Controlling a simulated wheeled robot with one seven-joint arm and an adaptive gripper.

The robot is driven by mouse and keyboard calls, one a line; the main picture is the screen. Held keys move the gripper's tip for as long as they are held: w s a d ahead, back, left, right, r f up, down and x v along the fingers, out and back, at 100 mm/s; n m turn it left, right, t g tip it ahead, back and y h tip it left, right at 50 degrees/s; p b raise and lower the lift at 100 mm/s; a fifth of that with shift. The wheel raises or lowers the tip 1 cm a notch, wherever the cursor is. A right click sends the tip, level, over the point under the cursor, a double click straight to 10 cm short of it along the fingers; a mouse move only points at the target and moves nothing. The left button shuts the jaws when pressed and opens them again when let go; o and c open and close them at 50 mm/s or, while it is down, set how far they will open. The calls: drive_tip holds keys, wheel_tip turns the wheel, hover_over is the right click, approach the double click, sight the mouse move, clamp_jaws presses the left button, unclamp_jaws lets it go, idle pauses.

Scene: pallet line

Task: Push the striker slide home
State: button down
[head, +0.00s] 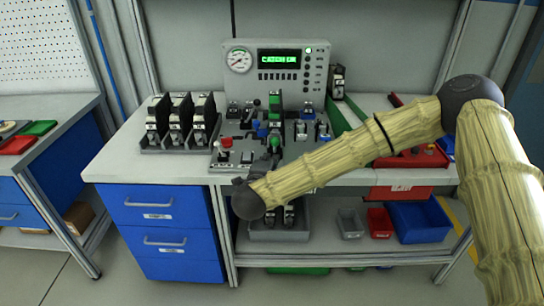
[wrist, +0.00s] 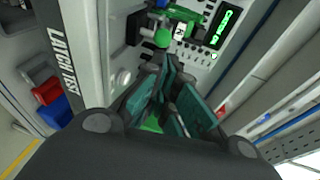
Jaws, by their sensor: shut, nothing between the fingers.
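The latch test fixture (head: 232,157) stands on the bench with several levers and knobs. In the wrist view a round green knob (wrist: 162,39) sits at the near end of a green-and-dark mechanism (wrist: 186,17), which looks like the striker slide, though I cannot be sure. My gripper (head: 275,141) is over the front of the fixture, small and partly lost among its parts. In the wrist view my gripper (wrist: 163,75) has its teal fingers together, empty, just short of the green knob. I cannot tell whether they touch it. How far in the slide sits is unclear.
A console (head: 281,72) with a gauge and a lit green display stands behind the fixture. Several dark latch units in a rack (head: 180,145) stand to the left. A red tray (head: 415,157) lies at the right, beyond my forearm. The bench front left (head: 125,150) is clear.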

drive_tip(key=shift+v, duration=1.6)
drive_tip(key=shift+a, duration=0.1)
